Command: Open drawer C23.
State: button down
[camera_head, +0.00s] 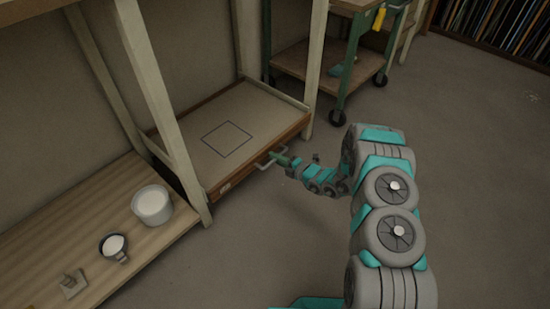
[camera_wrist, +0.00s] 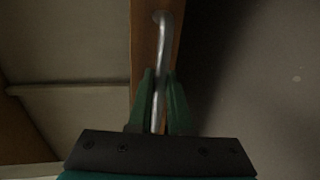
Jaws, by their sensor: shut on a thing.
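A light metal bar handle (camera_head: 264,165) stands out from the drawer front. My gripper (camera_head: 279,158) is at the handle. In the wrist view the handle (camera_wrist: 161,45) runs between the two green fingers of my gripper (camera_wrist: 160,105), which are shut on it. The wooden drawer front (camera_wrist: 143,50) is behind it.
A white tub (camera_head: 152,206), a dark-rimmed cup of white material (camera_head: 114,246) and a small block (camera_head: 72,284) stand on the low wooden shelf at left. A green wheeled cart (camera_head: 340,75) stands at the back. The grey floor (camera_head: 475,180) at right is clear.

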jog(key=f+p+v, duration=0.2)
jog(key=f+v, duration=0.1)
jog(key=v, duration=1.3)
jog(key=d+f+p+v, duration=0.1)
jog(key=f+p+v, duration=0.1)
jog(key=v, duration=1.3)
jog(key=shift+s+d+f+p, duration=0.4)
jog(key=shift+s+f, duration=0.25)
jog(key=shift+f, duration=0.15)
jog(key=c, duration=0.9)
grip_release()
jog(key=shift+o, duration=0.2)
jog(key=v, duration=0.7)
jog(key=shift+s+d, duration=0.2)
jog(key=shift+d, duration=0.1)
